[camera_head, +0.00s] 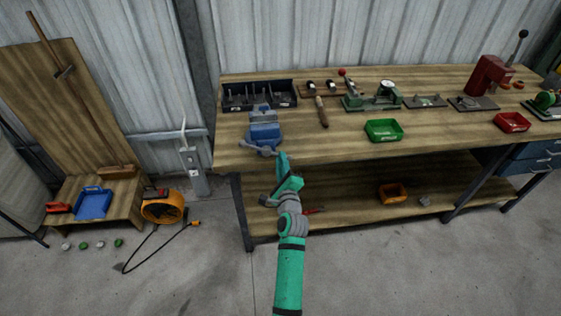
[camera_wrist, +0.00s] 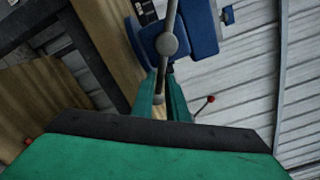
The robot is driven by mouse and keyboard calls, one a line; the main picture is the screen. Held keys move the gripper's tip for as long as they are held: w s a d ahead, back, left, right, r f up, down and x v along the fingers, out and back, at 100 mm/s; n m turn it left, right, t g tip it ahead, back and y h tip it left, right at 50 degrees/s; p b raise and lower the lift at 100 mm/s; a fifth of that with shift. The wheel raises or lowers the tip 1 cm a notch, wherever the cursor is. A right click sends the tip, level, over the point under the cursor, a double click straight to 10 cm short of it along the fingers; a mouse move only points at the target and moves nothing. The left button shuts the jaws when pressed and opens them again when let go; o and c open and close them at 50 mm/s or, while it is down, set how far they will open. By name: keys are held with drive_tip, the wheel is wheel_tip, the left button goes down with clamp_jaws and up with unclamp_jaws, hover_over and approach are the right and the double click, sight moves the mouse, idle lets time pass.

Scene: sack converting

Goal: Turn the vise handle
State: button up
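The blue vise (camera_head: 264,130) stands at the left front of the workbench. Its grey handle (camera_head: 262,150) sticks out at the front edge. In the wrist view the blue vise body (camera_wrist: 198,30) is at the top, and the grey handle bar (camera_wrist: 172,18) runs down past a round grey hub (camera_wrist: 167,44). My teal gripper (camera_head: 281,160) is at the bench front, close to the handle. In the wrist view its two fingers (camera_wrist: 162,80) are apart, with the lower end of the bar between them. Whether either finger touches the bar is unclear.
The black divided bin (camera_head: 258,95) stands behind the vise. A wooden-handled tool (camera_head: 321,112) and a green tray (camera_head: 384,131) lie to the right. The lower shelf (camera_head: 345,205) is under the bench.

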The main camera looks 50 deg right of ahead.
drive_tip(key=shift+o, duration=1.4)
drive_tip(key=shift+s+a, duration=0.1)
drive_tip(key=v, duration=1)
drive_tip(key=shift+s+a, duration=0.15)
drive_tip(key=shift+s, duration=0.1)
